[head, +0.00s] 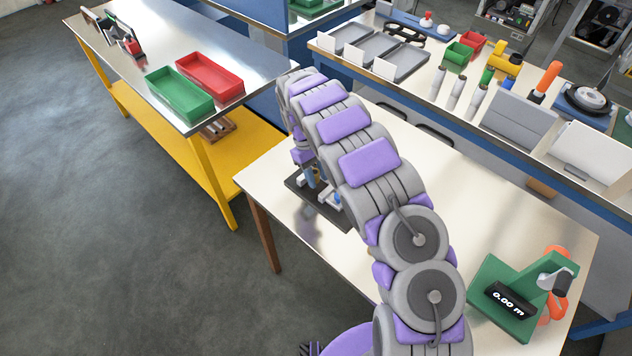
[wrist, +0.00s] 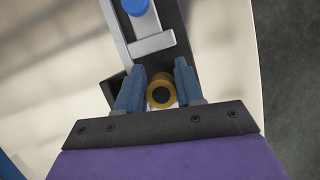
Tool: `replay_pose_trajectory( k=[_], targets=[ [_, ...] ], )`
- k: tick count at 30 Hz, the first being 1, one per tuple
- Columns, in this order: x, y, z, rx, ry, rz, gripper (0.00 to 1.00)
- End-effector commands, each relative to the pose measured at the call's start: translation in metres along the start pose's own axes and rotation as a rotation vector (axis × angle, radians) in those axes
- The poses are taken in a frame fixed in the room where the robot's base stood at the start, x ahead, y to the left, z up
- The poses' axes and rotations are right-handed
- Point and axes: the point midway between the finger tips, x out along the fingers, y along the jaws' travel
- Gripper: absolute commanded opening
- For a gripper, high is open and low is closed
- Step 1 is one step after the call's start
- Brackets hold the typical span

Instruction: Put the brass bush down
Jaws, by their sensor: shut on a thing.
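The brass bush (wrist: 160,93) shows in the wrist view as a yellow ring with a dark bore, seen end-on. My gripper (wrist: 158,84) is shut on it, one blue finger on each side. Beyond the fingers is a fixture with a dark base plate (wrist: 171,55), a silver bar (wrist: 150,44) and a blue knob (wrist: 135,6). In the head view the dark plate (head: 318,207) lies near the bench's left edge, with my gripper (head: 312,180) over it, partly hidden by my arm. I cannot tell whether the bush touches the plate.
The pale bench (head: 490,205) is largely clear right of my arm. A green dispenser (head: 505,290) reading "0.00 m" stands at its right end. A side table holds a green tray (head: 180,95) and a red tray (head: 211,78). A shelf of tools and grey trays (head: 395,55) runs behind.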

Motion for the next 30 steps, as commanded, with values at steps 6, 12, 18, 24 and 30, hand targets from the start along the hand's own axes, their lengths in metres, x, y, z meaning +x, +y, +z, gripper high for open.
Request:
replay_pose_trajectory(
  k=[6,12,18,24,30],
  targets=[
    [0.018,0.001,-0.012,-0.001,-0.002,0.003,0.0],
    [0.032,0.001,-0.018,0.001,0.001,0.004,0.0],
    [0.032,0.003,-0.017,0.0,0.002,0.002,0.0],
    [0.032,0.003,-0.017,0.0,0.002,0.002,0.51],
    [0.032,0.001,-0.018,0.001,0.0,0.004,0.62]
  ],
)
